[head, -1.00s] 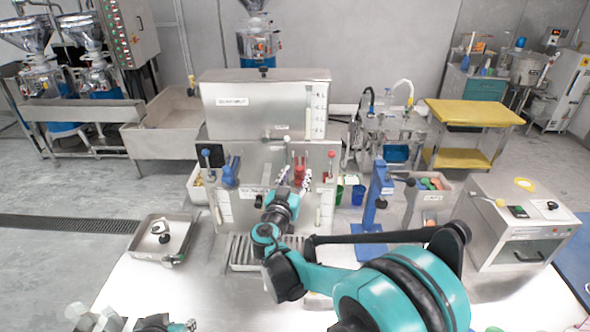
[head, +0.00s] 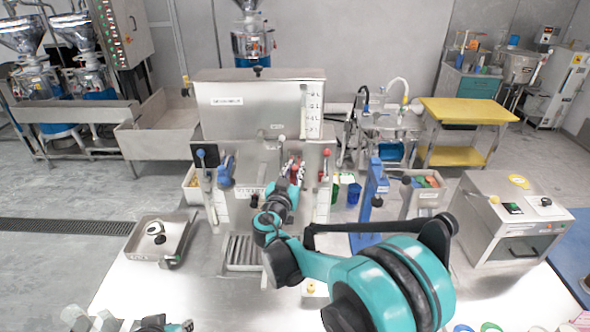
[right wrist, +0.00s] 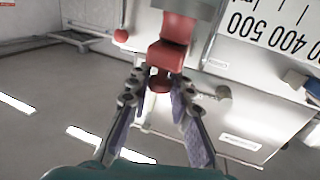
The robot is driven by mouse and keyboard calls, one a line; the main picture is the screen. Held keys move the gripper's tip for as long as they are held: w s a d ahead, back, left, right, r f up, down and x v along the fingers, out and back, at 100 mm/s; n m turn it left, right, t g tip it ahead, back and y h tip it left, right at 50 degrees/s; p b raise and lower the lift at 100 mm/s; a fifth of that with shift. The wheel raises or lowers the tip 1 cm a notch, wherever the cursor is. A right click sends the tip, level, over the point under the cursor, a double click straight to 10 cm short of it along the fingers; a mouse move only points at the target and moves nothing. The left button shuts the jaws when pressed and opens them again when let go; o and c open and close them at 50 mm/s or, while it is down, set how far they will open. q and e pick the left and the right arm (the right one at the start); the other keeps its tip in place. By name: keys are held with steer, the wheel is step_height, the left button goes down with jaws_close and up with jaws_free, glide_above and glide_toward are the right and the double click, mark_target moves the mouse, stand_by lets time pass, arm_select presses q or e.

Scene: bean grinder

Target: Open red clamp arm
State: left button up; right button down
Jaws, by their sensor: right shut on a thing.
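The red clamp arm (right wrist: 168,58) is on the front of the steel grinder machine (head: 262,105). In the right wrist view it hangs from a grey bracket, with its lower end between my fingers. My right gripper (right wrist: 160,95) is shut on this lower red part, one purple-padded finger on each side. In the head view the right gripper (head: 296,175) is small at the machine's front panel and partly hides the clamp. Part of my left arm shows at the bottom left edge; its jaws are too cut off to read.
A blue clamp (head: 226,170) sits left on the same panel. A red-knobbed lever (head: 326,165) stands just right of my right gripper. A blue stand (head: 373,200) is further right. A metal tray (head: 162,240) lies on the left of the table.

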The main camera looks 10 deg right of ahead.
mark_target(295, 162)
steer(key=shift+r+g+p, duration=0.3)
steer(key=shift+r+p, duration=0.1)
steer(key=shift+p, duration=0.1)
steer(key=r+g+p, duration=0.1)
steer(key=p, duration=0.1)
steer(key=w+r+g+y+p, duration=0.1)
steer(key=p, duration=0.1)
steer(key=w+r+n+g+p, duration=0.1)
steer(key=r+g+p, duration=0.1)
steer(key=p, duration=0.1)
steer(key=shift+w+d+y, duration=0.1)
steer(key=shift+d+y, duration=0.15)
steer(key=shift+y, duration=0.05)
steer(key=w+r+g+p, duration=0.1)
steer(key=g+p, duration=0.1)
steer(key=w+r+g+y+p, duration=0.1)
steer(key=w+g+p, duration=0.1)
steer(key=w+d+r+n+g+p, duration=0.1)
steer(key=p, duration=0.2)
steer(key=shift+w+g+y, duration=0.3)
steer(key=shift+g+y, duration=0.1)
steer(key=shift+w+d+g+y+p, duration=0.15)
steer(key=shift+w+g+p, duration=0.45)
steer(key=shift+w, duration=0.15)
steer(key=shift+w+d+g+y+p, duration=0.1)
steer(key=shift+w+g+y+p, duration=0.05)
steer(key=shift+w+g+p, duration=0.45)
steer(key=shift+w, duration=0.35)
